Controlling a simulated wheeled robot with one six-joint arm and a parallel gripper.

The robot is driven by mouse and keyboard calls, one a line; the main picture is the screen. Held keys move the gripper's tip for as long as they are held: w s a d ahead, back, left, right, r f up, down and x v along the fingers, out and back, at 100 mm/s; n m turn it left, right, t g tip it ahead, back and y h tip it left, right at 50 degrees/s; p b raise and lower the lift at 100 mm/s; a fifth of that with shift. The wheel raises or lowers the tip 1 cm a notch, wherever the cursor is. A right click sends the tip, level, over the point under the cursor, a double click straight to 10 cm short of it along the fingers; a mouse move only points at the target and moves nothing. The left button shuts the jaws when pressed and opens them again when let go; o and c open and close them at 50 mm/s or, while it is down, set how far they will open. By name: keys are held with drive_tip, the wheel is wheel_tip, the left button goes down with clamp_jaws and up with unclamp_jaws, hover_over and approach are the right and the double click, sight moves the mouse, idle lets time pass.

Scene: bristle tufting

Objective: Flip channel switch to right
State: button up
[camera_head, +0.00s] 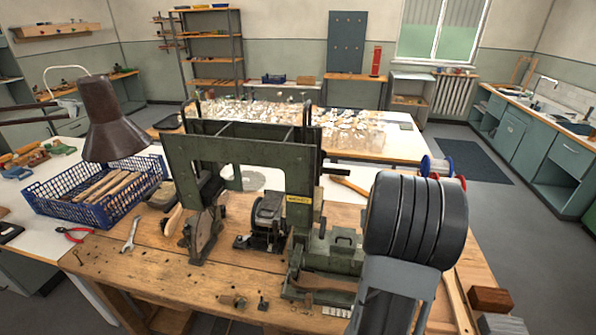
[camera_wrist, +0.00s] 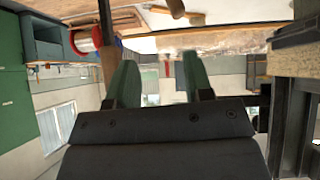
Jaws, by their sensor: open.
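The green tufting machine (camera_head: 240,165) stands on the wooden workbench (camera_head: 120,262), with a tall frame and a lower block (camera_head: 330,250) at its right. A yellow label (camera_head: 299,199) is on its right upright. I cannot make out which part is the channel switch. My arm covers the area right of the machine in the head view, and my gripper's fingers are hidden there. In the wrist view, which is upside down, my gripper (camera_wrist: 160,78) shows two green fingers apart with nothing between them. Dark machine metal (camera_wrist: 290,115) is at the right of that view, apart from the fingers.
A blue crate (camera_head: 95,192) with wooden sticks, a brown lamp (camera_head: 110,120), red pliers (camera_head: 74,235) and a wrench (camera_head: 131,234) are at the left. Spools (camera_head: 437,167) stand behind my arm. Wooden blocks (camera_head: 490,299) lie at the right edge. The front left bench is mostly clear.

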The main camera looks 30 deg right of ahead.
drive_tip(key=s+a+f+g, duration=0.1)
drive_tip(key=s+f+g, duration=0.15)
drive_tip(key=s, duration=0.25)
drive_tip(key=s+a+r+n+y, duration=0.1)
drive_tip(key=a+r, duration=0.3)
drive_tip(key=a, duration=0.7)
drive_tip(key=s+a+r+n+y, duration=0.1)
drive_tip(key=a+r+n+y, duration=0.2)
drive_tip(key=a, duration=0.9)
drive_tip(key=s+a+r+n+y, duration=0.2)
drive_tip(key=a+r, duration=0.4)
drive_tip(key=a, duration=0.5)
drive_tip(key=shift+a+n+t+b, duration=0.25)
drive_tip(key=shift+n+t+b, duration=0.15)
drive_tip(key=shift+n, duration=0.5)
drive_tip(key=shift+s+a+r, duration=0.1)
drive_tip(key=shift+r, duration=0.05)
